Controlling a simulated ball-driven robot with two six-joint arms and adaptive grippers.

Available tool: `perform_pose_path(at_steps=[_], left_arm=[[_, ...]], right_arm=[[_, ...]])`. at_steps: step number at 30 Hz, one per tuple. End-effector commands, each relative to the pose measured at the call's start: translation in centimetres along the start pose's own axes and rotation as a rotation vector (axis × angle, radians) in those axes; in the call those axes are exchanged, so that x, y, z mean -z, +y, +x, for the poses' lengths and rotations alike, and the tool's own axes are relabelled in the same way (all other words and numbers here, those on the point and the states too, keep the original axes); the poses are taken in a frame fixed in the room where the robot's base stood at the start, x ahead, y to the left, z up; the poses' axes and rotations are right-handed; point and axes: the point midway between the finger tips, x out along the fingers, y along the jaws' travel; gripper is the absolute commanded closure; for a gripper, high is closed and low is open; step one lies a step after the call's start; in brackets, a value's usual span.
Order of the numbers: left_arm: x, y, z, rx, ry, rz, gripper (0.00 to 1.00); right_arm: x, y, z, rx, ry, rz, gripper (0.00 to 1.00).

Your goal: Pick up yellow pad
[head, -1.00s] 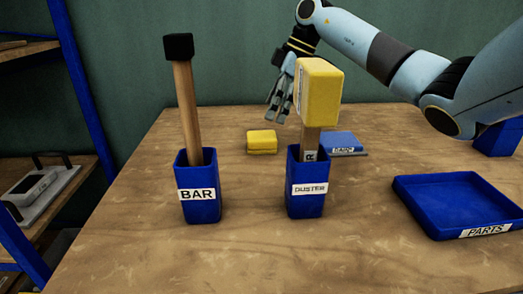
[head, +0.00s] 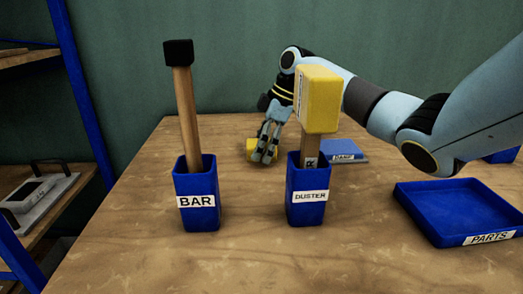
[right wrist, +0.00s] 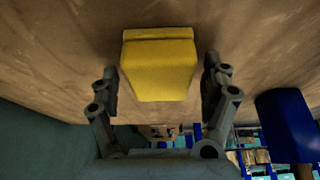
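The yellow pad (head: 251,147) lies on the wooden table behind the bar and duster holders, and my right gripper hides much of it in the head view. My right gripper (head: 264,158) points down at the pad. In the right wrist view the pad (right wrist: 160,65) shows whole, centred between the two spread fingers of the right gripper (right wrist: 161,85). The fingers are open, with a gap on each side of the pad. My left gripper is not in view.
A blue BAR holder (head: 197,214) with a black-topped stick and a blue DUSTER holder (head: 306,211) with a yellow-headed duster stand in front. A labelled blue pad (head: 342,149) lies to the right. A blue PARTS tray (head: 462,208) sits at the right.

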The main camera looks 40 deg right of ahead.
Motion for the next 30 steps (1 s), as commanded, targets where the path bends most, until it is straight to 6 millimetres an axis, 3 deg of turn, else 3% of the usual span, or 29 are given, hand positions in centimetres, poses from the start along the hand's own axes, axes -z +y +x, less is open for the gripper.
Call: perform_pose_path(at_steps=[1,9,20,28,30], left_arm=[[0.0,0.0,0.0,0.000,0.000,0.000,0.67],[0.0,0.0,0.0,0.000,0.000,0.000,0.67],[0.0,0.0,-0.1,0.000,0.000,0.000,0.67],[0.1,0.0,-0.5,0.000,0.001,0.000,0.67],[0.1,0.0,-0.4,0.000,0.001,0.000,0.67]], right_arm=[[0.0,0.0,0.0,0.000,0.000,0.000,0.28],[0.0,0.0,0.0,0.000,0.000,0.000,0.60],[0.2,0.0,-0.5,-0.001,0.001,-0.001,0.61],[1.7,0.1,-4.1,-0.004,0.001,-0.002,0.61],[0.5,0.7,-5.2,-0.004,-0.004,0.002,0.61]])
